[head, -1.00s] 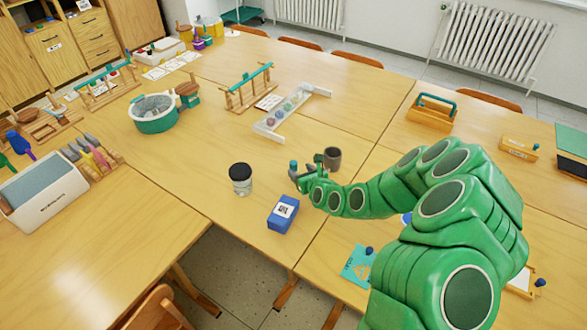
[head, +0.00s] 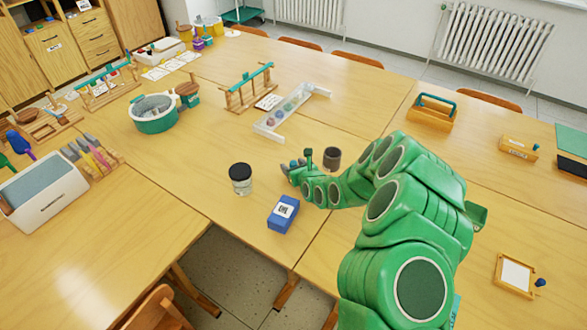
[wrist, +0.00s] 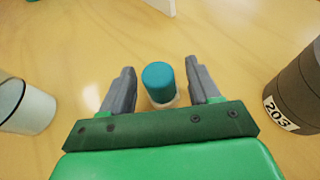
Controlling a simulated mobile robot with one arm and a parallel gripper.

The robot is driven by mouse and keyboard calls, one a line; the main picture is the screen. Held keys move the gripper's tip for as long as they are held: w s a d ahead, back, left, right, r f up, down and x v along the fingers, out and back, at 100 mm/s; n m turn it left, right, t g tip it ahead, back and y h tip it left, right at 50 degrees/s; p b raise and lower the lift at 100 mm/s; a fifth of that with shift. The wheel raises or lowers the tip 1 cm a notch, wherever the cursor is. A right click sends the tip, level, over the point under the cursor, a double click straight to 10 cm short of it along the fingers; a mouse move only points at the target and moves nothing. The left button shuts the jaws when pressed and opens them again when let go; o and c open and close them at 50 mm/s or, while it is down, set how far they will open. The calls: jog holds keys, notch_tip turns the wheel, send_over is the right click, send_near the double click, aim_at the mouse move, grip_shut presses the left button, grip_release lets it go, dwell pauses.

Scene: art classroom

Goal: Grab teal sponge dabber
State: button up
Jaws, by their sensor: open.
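The teal sponge dabber (wrist: 158,80) stands on the table in the wrist view, with a round teal top over a pale lower part. My gripper (wrist: 158,84) is open, with one grey finger on each side of it. In the head view my gripper (head: 291,168) is low over the table, left of the dark grey cup. The dabber is hard to make out there among the fingers.
The dark grey cup (head: 332,158) stands close by and shows the label 203 in the wrist view (wrist: 300,95). A clear jar with black lid (head: 240,179) and a blue box (head: 283,213) stand left and in front. A clear rack (head: 268,131) is behind.

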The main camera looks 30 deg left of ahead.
jog(key=c, duration=1)
jog(key=shift+r, duration=0.1)
